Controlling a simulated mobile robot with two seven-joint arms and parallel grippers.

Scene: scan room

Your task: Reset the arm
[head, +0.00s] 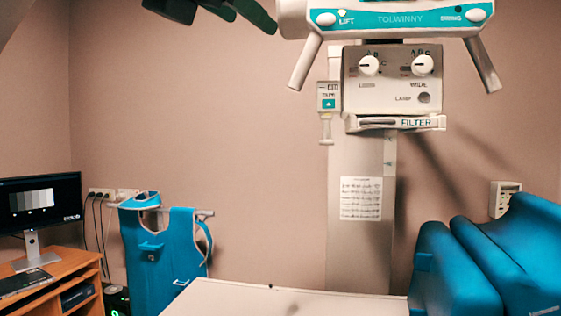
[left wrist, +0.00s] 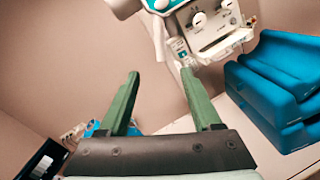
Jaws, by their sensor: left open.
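My left gripper (head: 252,13) is high at the top edge of the head view, with its dark green fingers partly cut off by the frame. In the left wrist view the two green fingers (left wrist: 160,75) stand apart, with nothing held between them. The gripper is in the air, apart from the wall and left of the x-ray unit as the head view shows it. The x-ray unit (head: 394,80) has two white knobs, a teal handle bar and a filter slot; it also shows in the left wrist view (left wrist: 208,22). My right gripper is out of view.
A white table (head: 290,300) lies below, with blue cushions (head: 455,270) at its right. A blue apron (head: 165,245) hangs at the left, beside a wooden desk (head: 75,278) with a monitor (head: 38,203). The wall space between apron and unit column (head: 360,225) is clear.

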